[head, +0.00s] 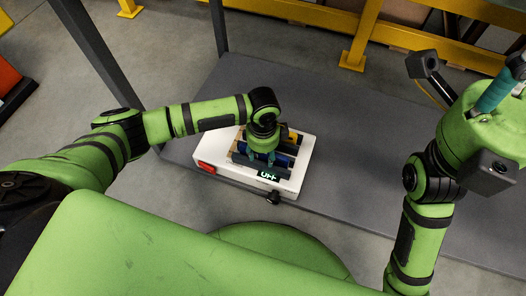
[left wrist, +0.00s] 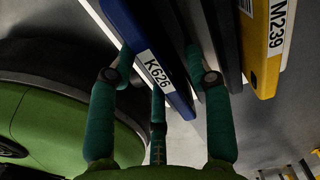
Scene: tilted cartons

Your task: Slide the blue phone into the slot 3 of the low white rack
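The low white rack (head: 218,157) lies on the grey table in the head view, with a red block on its left side. My left gripper (head: 262,160) is low over the rack, and its palm hides part of the slots. The blue phone (head: 285,150) shows only partly there. In the left wrist view the blue phone (left wrist: 135,30) carries a K626 label, and the teal fingers of the left gripper (left wrist: 160,58) are on either side of it, seemingly touching. Which slot it is at cannot be told. My right gripper (head: 497,92) is raised at the right, its fingertips not clear.
A yellow item (left wrist: 262,50) labelled M239 stands beside the blue phone, with dark upright pieces between them. The grey table (head: 350,135) is clear right of the rack. A dark post (head: 219,28) rises at its back left, and yellow rails (head: 405,37) run behind.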

